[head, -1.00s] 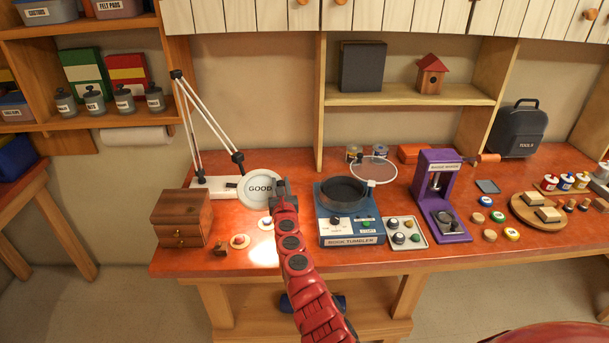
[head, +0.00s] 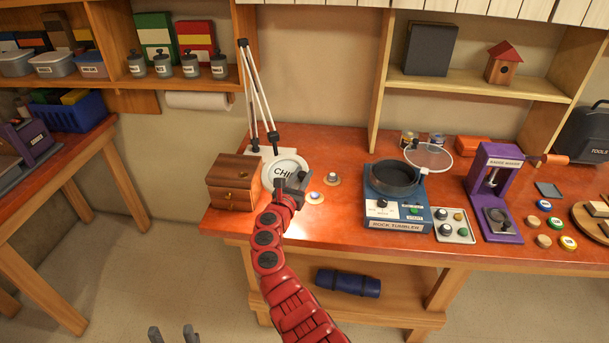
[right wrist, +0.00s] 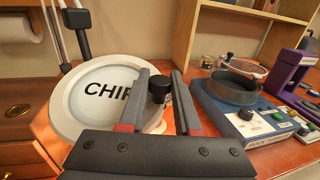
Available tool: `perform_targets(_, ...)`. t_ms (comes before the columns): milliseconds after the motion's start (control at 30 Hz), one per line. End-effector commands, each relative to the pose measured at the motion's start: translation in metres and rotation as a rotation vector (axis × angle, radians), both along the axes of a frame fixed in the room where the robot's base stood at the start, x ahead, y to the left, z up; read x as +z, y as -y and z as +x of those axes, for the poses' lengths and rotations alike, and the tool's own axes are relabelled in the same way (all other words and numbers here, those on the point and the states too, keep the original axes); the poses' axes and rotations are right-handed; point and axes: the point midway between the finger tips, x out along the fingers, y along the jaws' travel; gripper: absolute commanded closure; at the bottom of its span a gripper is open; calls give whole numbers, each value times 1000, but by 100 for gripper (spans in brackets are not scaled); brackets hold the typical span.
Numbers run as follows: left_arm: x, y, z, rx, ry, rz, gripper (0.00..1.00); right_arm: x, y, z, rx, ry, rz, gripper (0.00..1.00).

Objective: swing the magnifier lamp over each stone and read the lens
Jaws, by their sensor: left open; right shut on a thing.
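The magnifier lamp's round white head (head: 268,170) hangs at the left of the bench, on a thin white arm. Its lens reads "CHI" plus part of another letter; my right gripper covers the rest. In the right wrist view the lens (right wrist: 92,100) shows the same letters. My right gripper (head: 292,184) is shut on the lamp's black knob (right wrist: 160,86) at the rim. Two small stones on round wooden pads, one stone (head: 315,195) nearer and one stone (head: 332,175) further back, lie right of the lens. My left gripper (head: 171,332) is open and empty at the bottom edge.
A wooden drawer box (head: 233,184) stands close left of the lamp head. Bare bench lies between pads and tumbler.

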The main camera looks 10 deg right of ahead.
Motion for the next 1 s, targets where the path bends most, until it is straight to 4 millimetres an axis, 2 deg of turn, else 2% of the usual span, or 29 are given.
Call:
perform_targets(100,0,0,0,0,0,0,50,-1,0,0,2,-2,1,100)
perform_targets(133,0,0,0,0,0,0,50,-1,0,0,2,-2,1,63)
perform_targets(267,0,0,0,0,0,0,50,-1,0,0,2,-2,1,40)
perform_targets(667,0,0,0,0,0,0,50,0,-3,-3,3,1,-1,39)
perform_targets(867,3,0,0,0,0,0,50,0,-14,-24,3,3,1,39)
perform_targets(1000,0,0,0,0,0,0,50,-2,-28,-47,4,1,0,39)
